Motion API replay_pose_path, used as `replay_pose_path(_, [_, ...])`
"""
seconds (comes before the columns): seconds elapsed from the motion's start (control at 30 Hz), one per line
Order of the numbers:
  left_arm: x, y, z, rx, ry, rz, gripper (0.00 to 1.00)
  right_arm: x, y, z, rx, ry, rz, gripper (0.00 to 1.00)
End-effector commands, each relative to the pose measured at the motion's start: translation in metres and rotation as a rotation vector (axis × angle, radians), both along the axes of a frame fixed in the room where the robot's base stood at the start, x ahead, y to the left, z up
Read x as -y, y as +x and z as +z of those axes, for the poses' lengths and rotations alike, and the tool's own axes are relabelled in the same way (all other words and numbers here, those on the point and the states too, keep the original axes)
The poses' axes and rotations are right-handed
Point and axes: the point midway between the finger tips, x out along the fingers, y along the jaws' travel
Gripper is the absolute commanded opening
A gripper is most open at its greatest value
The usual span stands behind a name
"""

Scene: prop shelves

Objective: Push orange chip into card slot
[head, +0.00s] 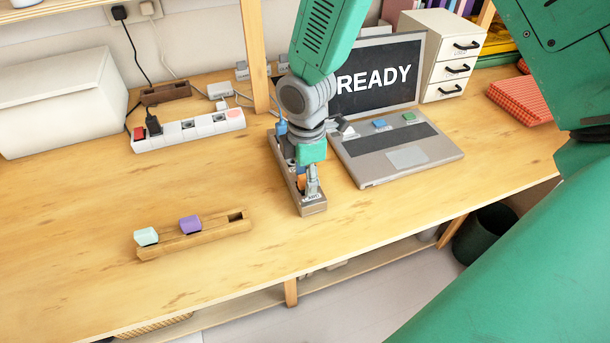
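The orange chip (301,183) shows as a small patch of orange at my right gripper's fingers, over the narrow brown slot block (314,210). The fingers hide most of the chip, so I cannot tell how deep it sits or whether it is gripped. My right gripper (309,184) points down onto the front part of the block, and its finger opening is too small to read. The block lies left of the open laptop (369,168), whose screen reads READY. My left gripper is not in view.
A wooden holder (175,244) carries a mint chip (146,236) and a purple chip (190,224); its right slot is empty. Blue (379,124) and green (408,118) chips sit at the laptop. A power strip (187,131) and white box (62,102) stand left.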

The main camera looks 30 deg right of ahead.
Motion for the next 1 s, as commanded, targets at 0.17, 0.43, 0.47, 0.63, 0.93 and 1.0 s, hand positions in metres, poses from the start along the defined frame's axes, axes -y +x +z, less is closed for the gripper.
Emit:
replay_pose_path(0.17, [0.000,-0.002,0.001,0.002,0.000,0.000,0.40,0.000,0.000,0.002,0.001,0.000,0.000,0.40])
replay_pose_path(0.43, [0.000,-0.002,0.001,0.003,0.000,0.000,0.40,0.000,0.002,0.042,0.006,0.001,-0.001,0.40])
replay_pose_path(0.47, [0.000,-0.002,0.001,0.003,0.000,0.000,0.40,0.000,0.002,0.049,0.007,0.002,-0.001,0.40])
replay_pose_path(0.63, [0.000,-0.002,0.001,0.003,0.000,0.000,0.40,0.000,0.002,0.084,0.005,0.002,0.000,0.40])
replay_pose_path(0.93, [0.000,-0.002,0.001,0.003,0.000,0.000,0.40,0.000,0.002,0.117,-0.001,0.001,0.000,0.40])
replay_pose_path(1.0, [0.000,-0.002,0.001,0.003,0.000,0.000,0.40,0.000,0.002,0.118,-0.001,0.001,0.000,0.40])
